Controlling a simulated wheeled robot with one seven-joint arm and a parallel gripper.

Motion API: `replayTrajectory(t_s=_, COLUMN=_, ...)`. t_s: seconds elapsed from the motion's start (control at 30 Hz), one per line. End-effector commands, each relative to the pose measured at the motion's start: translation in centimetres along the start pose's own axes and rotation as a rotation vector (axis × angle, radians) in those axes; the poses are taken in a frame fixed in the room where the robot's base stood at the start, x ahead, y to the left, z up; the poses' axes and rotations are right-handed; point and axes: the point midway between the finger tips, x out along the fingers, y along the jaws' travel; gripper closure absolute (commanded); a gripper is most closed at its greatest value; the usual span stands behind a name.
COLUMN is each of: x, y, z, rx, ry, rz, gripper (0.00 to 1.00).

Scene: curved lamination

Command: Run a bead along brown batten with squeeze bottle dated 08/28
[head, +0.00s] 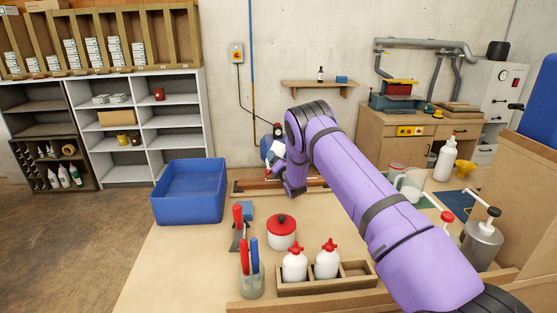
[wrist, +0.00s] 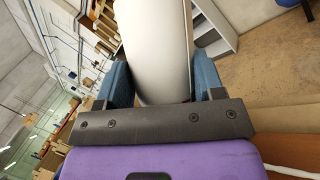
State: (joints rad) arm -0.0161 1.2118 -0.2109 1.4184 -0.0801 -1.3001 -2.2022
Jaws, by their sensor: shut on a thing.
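My gripper (head: 270,152) is over the far edge of the bench, partly hidden behind my purple arm. In the wrist view its two blue fingers are shut on a white squeeze bottle (wrist: 155,45), one finger on each side. No date can be read on the bottle, and its tip is not clear. A brown batten (head: 252,186) lies along the far side of the bench, below the gripper and partly hidden by my wrist. I cannot tell whether the bottle touches it.
A blue bin (head: 188,196) stands left of the batten. A red-lidded pot (head: 282,233), a wooden caddy (head: 318,282) with two white red-capped bottles and a jar of tools (head: 251,280) stand nearer. A pump bottle (head: 482,243) is at right.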

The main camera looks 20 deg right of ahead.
Motion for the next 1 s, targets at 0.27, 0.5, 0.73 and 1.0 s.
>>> replayTrajectory(t_s=0.27, x=0.2, y=0.5, z=-0.4, rx=0.000, ry=0.000, rz=0.001, gripper=0.97)
replayTrajectory(t_s=0.5, x=0.5, y=0.9, z=-0.9, rx=0.000, ry=0.001, rz=0.001, gripper=0.97)
replayTrajectory(t_s=0.73, x=0.7, y=1.5, z=-1.5, rx=0.000, ry=0.000, rz=0.000, gripper=0.97)
replayTrajectory(t_s=1.0, x=0.9, y=1.8, z=-1.8, rx=0.000, ry=0.000, rz=0.000, gripper=0.97)
